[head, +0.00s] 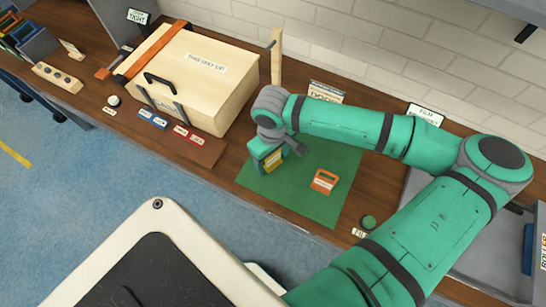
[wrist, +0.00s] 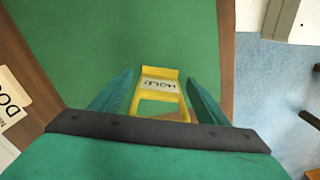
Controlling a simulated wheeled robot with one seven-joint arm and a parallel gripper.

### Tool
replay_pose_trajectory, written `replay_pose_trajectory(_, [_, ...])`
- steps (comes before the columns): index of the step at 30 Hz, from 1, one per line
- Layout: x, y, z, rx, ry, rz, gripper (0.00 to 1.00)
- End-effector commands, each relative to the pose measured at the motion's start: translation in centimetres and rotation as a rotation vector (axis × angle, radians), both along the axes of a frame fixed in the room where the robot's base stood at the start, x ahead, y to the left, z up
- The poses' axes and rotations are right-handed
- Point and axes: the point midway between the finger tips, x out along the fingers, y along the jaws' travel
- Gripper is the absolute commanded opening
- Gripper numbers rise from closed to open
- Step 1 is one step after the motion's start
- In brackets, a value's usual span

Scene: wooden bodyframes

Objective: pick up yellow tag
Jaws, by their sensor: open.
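The yellow tag (wrist: 160,92) lies on the green mat (wrist: 130,30) and has a white label that reads HOLD, upside down in the wrist view. My gripper (wrist: 160,100) is open, with one teal finger on each side of the tag. The near end of the tag is hidden behind the gripper body. In the head view the tag (head: 273,160) shows as a yellow patch beside my gripper (head: 262,162), at the left part of the mat (head: 300,205). I cannot tell whether the fingers touch the tag.
An orange tag (head: 324,181) lies on the mat to the right. A large wooden box (head: 195,75) stands to the left, with blue and red tags (head: 181,131) in front. The mat's middle is clear.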

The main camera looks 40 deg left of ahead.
Motion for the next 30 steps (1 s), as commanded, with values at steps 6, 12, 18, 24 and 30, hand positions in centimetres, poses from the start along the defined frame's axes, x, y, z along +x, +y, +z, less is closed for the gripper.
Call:
replay_pose_trajectory(6, [0.1,-0.1,0.0,0.000,0.000,-0.004,0.50])
replay_pose_trajectory(12, [0.1,-0.2,0.0,0.000,0.000,-0.004,0.21])
replay_pose_trajectory(18, [0.1,-0.1,0.1,0.000,0.000,-0.004,0.21])
replay_pose_trajectory(24, [0.1,-0.1,1.0,0.002,-0.001,-0.003,0.21])
replay_pose_trajectory(30, [-0.7,0.4,4.0,0.003,0.001,0.002,0.21])
